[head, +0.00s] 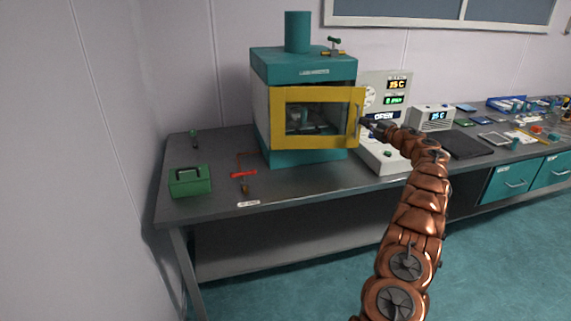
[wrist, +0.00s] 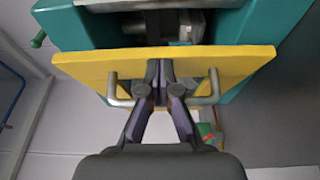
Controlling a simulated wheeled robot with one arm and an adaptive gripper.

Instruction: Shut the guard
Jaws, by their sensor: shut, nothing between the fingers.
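The guard (head: 318,143) is a yellow-framed door with a window on the front of the teal and white rheometer (head: 303,66). In the wrist view, the guard (wrist: 85,68) stands apart from the machine's teal body (wrist: 62,27), with a dark gap behind it. Its metal handle (head: 354,121) is upright near the guard's right edge; it also shows in the wrist view (wrist: 211,90). My gripper (head: 363,121) is at the handle. In the wrist view my gripper (wrist: 158,70) has its fingers together between the handle's ends, hiding the bar's middle. I cannot tell whether they touch it.
A display panel (head: 398,97) reading OPEN stands right of the machine. A green box (head: 190,182) and a red-handled tool (head: 243,174) lie on the left of the bench (head: 290,180).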

